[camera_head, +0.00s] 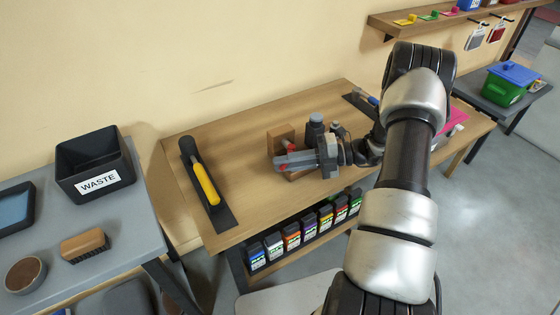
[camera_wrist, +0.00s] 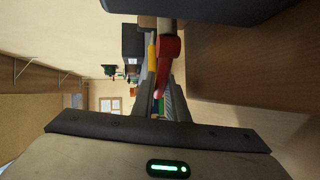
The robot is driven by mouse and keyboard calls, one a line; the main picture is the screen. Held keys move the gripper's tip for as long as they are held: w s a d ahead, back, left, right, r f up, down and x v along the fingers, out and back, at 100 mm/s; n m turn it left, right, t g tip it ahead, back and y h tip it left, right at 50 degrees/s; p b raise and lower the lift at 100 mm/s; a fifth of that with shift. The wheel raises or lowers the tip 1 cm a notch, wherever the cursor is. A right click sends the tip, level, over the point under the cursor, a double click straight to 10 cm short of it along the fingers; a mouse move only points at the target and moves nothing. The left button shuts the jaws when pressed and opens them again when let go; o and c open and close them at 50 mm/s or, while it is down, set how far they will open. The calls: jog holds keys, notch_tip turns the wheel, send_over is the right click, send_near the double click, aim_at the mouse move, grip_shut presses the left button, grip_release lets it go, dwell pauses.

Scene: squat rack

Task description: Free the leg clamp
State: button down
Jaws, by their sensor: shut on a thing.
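A wooden block (camera_head: 279,139) stands on the workbench, with a red part (camera_head: 290,146) beside it that looks like the leg clamp's lever. My gripper (camera_head: 284,160) reaches in from the right, low over the bench, its grey fingers at the red part. In the wrist view the red lever (camera_wrist: 168,55) fills the space at the fingertips, and my gripper (camera_wrist: 160,88) is shut on it. The fingers and the bench clutter hide the rest of the clamp, so I cannot tell its state.
Several labelled boxes (camera_head: 292,235) line the shelf below. A black WASTE bin (camera_head: 95,165) stands on the left table.

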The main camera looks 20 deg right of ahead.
jog(key=shift+s+d+n+g, duration=0.15)
jog(key=shift+d+n+g, duration=0.1)
jog(key=shift+n+g, duration=0.2)
jog(key=shift+g, duration=0.25)
jog(key=c, duration=2)
grip_release()
jog(key=v, duration=1.7)
jog(key=shift+d+f, duration=0.2)
jog(key=shift+d, duration=0.1)
